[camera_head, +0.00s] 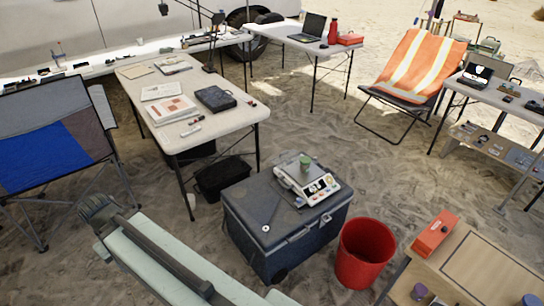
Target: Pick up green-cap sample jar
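The green-cap sample jar (305,161) stands upright on a light-coloured device with a display and buttons (321,188). Its green top shows clearly, but its body is small and hard to make out. The device sits on the lid of a dark blue-grey cooler box (240,208) in the middle of the view.
A red bucket (365,252) stands right of the cooler. A white table (232,122) stands behind left. Sand between cooler and orange chair (412,62) is open.

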